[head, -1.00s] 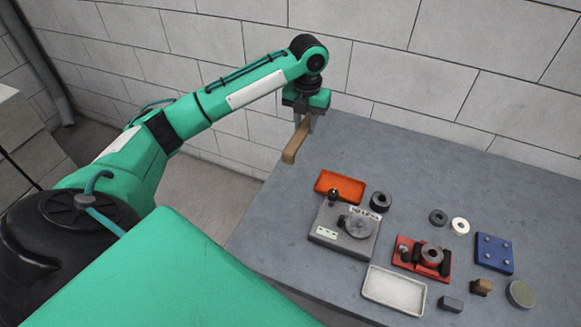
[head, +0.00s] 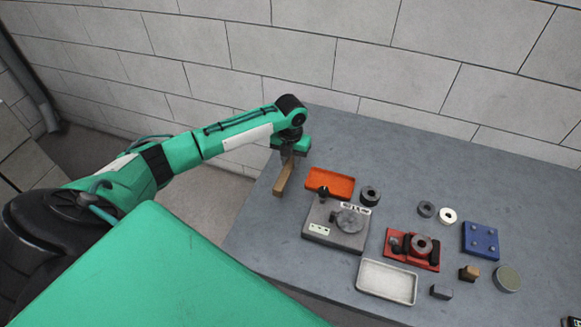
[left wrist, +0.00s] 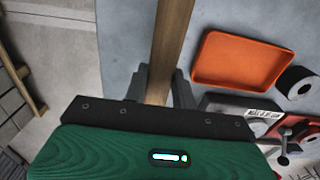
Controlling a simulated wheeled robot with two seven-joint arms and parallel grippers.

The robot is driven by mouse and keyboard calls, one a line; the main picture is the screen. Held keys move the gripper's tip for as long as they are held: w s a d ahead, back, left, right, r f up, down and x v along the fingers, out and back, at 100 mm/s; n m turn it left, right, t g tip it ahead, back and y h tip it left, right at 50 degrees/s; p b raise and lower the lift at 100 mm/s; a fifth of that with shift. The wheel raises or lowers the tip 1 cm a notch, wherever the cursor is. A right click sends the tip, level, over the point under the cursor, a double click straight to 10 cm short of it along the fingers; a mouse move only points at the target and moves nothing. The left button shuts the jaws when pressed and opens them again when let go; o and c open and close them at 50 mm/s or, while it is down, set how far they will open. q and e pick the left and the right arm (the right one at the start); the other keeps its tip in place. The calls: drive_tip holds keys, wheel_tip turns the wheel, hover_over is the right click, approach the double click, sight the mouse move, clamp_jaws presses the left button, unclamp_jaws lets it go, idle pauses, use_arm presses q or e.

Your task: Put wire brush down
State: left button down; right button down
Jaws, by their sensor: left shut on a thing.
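The wire brush (head: 283,180) shows as a wooden bar in the head view, near the table's left back edge. My left gripper (head: 288,160) is shut on it, left of the orange tray. In the left wrist view the brush's wooden handle (left wrist: 171,45) runs up between the fingers of my left gripper (left wrist: 160,88). No bristles can be made out. I cannot tell whether the brush touches the table. My right gripper is not in view.
The orange tray (head: 330,183) lies right of the brush, with a grey fixture (head: 325,232) in front of it. A white tray (head: 387,282), red fixture (head: 400,258), blue plate (head: 481,240) and several small parts stand further right. The table (head: 450,180) is clear at the back.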

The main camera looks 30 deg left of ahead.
sight(290, 161)
use_arm(q)
wheel_tip(290, 161, down, 4)
drive_tip(key=shift+r+p, duration=0.2)
drive_tip(key=shift+p, duration=0.1)
drive_tip(key=shift+f, duration=0.15)
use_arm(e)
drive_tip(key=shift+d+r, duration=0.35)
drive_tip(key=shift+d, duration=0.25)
use_arm(q)
drive_tip(key=shift+f, duration=0.1)
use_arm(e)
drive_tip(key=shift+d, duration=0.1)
use_arm(q)
drive_tip(key=c, duration=1.1)
unclamp_jaws()
drive_tip(key=shift+c, duration=0.2)
drive_tip(key=shift+r, duration=0.4)
wheel_tip(290, 161, up, 11)
drive_tip(key=shift+f+b, duration=0.2)
drive_tip(key=shift+b, duration=0.8)
drive_tip(key=shift+r, duration=0.45)
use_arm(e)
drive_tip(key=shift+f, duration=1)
